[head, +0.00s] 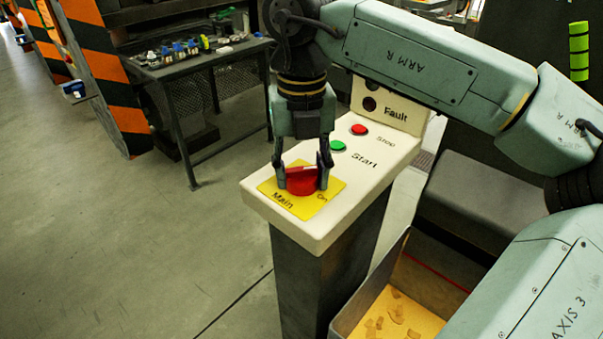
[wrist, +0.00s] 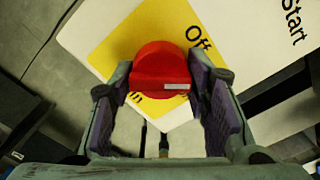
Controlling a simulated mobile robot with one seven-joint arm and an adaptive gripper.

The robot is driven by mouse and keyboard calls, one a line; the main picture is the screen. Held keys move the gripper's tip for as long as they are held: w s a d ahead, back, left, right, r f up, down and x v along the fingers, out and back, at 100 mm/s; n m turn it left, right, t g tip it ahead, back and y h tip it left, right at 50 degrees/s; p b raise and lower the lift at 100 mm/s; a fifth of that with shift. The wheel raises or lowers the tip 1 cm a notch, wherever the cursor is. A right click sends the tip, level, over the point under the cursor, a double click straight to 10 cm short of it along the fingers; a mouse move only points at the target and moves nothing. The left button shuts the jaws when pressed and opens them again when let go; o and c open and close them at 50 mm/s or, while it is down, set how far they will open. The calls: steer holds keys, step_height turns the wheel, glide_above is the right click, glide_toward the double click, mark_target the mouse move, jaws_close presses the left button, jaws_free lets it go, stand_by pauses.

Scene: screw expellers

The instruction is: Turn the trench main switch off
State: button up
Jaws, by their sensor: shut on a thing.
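The main switch is a red round knob (head: 302,184) with a raised bar across it, on a yellow plate (head: 267,188) lettered Main and On. The plate lies on the near end of the white panel top. In the wrist view the knob (wrist: 160,62) shows with a white mark near the right end of its bar. "Off" is readable above right of it; the lettering below is partly hidden by the knob and fingers. My gripper (head: 304,179) points down, shut on the knob, one finger at each end of the bar. It also shows in the wrist view (wrist: 163,90).
On the same panel (head: 365,160) are a green Start button (head: 338,146), a red Stop button (head: 359,129) and an upright Fault plate (head: 388,109). A bin (head: 372,286) with yellowish pieces stands to the right. A dark table (head: 200,60) with small parts is behind left. The floor left is clear.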

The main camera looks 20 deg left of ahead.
mark_target(302, 169)
steer(key=n, duration=0.3)
steer(key=shift+n, duration=0.4)
steer(key=shift+n+b, duration=0.35)
steer(key=shift+n, duration=1.55)
steer(key=o, duration=1.2)
steer(key=shift+r, duration=0.1)
step_height(302, 169, up, 12)
steer(key=shift+f, duration=0.1)
